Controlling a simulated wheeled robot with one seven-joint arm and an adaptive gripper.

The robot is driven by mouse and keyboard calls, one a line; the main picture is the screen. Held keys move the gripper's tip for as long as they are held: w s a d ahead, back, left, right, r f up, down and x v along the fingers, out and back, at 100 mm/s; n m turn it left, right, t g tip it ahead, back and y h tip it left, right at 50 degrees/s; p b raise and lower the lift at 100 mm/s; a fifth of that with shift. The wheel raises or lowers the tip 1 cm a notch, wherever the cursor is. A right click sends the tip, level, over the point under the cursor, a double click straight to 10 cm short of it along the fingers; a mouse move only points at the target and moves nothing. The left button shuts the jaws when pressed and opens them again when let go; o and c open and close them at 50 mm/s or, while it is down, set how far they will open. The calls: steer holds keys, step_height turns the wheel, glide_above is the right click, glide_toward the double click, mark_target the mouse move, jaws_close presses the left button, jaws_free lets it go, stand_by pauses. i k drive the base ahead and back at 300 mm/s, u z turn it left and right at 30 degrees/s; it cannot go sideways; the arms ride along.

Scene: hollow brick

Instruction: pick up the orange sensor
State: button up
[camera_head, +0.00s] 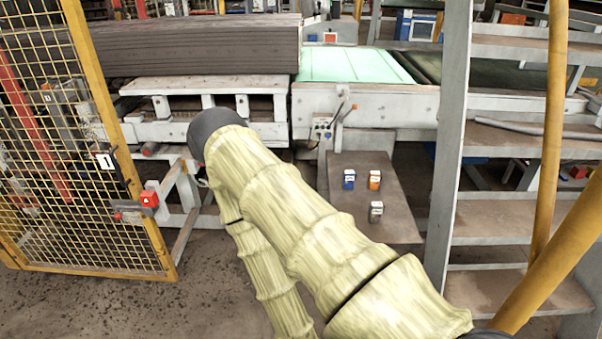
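The orange sensor (374,180) is a small block with a pale top, standing on a low dark plate (390,216) right of the picture's middle. A blue block (349,179) of like size stands just left of it, a little apart. A grey block (376,211) stands in front of it, nearer to me. My arm, in a pale yellow sleeve, crosses the middle of the view, left of the plate. My gripper does not show.
A white conveyor frame (365,104) is behind the plate. Metal stairs (505,213) with yellow rails rise close at right. Bare floor (120,305) lies at lower left.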

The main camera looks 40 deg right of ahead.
mark_target(374, 179)
steer(key=u, duration=0.5)
steer(key=i, duration=1.35)
steer(key=z, duration=2.15)
